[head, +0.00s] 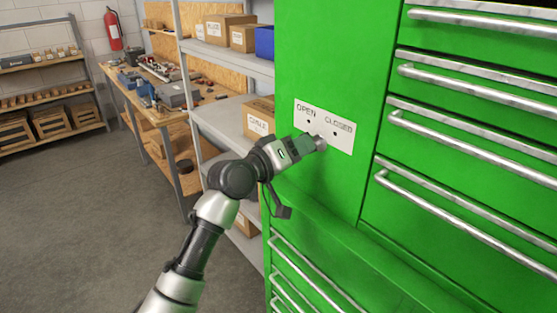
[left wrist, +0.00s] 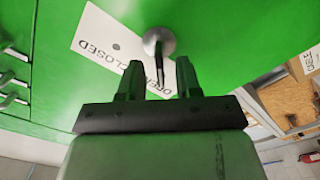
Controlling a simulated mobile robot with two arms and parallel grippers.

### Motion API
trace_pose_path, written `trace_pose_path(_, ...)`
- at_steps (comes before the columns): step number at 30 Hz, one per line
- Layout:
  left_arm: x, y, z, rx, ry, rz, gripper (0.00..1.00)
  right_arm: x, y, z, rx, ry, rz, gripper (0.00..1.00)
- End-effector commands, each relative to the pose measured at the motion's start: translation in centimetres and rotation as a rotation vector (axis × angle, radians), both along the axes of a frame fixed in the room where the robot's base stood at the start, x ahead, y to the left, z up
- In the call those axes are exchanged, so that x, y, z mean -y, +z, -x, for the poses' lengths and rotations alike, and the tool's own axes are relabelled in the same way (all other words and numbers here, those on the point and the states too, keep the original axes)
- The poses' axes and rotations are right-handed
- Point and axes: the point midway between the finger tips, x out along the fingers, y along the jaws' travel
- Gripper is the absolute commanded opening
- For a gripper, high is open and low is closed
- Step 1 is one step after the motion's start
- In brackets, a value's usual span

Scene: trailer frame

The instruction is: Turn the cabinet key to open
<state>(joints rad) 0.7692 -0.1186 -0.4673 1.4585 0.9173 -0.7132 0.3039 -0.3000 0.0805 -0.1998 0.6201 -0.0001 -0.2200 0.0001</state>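The green cabinet (head: 325,60) has a white label plate (head: 343,143) reading OPEN on the left and CLOSED on the right, each with a black dot. A round metal lock with a key (head: 320,144) sits at the plate's lower edge, partly hidden by my left gripper (head: 311,145). In the left wrist view, the round lock (left wrist: 159,41) has a thin dark key (left wrist: 160,72) standing out from it. The two fingers of my left gripper (left wrist: 159,78) are apart, one on each side of the key, with gaps showing. My right gripper is not in view.
Cabinet drawers with long metal handles (head: 470,80) are to the right, and more drawers (head: 310,275) are below a green ledge. A grey shelf (head: 225,120) with cardboard boxes stands left of the cabinet. A wooden workbench (head: 150,100) is behind it. The floor at left is clear.

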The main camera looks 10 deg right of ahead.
Motion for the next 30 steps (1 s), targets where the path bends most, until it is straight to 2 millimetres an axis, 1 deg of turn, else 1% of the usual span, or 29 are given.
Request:
trace_pose_path(1,-0.9,-0.4,0.5,0.004,0.002,-0.002,0.34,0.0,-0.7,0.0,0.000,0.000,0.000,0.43)
trace_pose_path(6,-3.8,-0.5,2.4,0.003,0.002,-0.001,0.34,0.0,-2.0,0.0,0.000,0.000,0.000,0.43)
trace_pose_path(12,-6.3,-0.3,4.1,0.000,0.001,-0.002,0.34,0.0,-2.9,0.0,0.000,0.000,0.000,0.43)
trace_pose_path(17,-7.0,-0.1,4.6,0.000,0.001,-0.002,0.34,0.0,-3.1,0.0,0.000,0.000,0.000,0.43)
trace_pose_path(26,-7.1,-0.2,4.7,-0.002,0.001,-0.002,0.34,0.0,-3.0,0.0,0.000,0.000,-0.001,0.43)
trace_pose_path(29,-7.4,-1.5,4.9,-0.011,0.012,-0.024,0.34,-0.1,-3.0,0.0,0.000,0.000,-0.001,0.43)
trace_pose_path(30,-7.8,-2.7,5.1,-0.019,0.023,-0.045,0.34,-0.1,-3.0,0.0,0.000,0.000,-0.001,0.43)
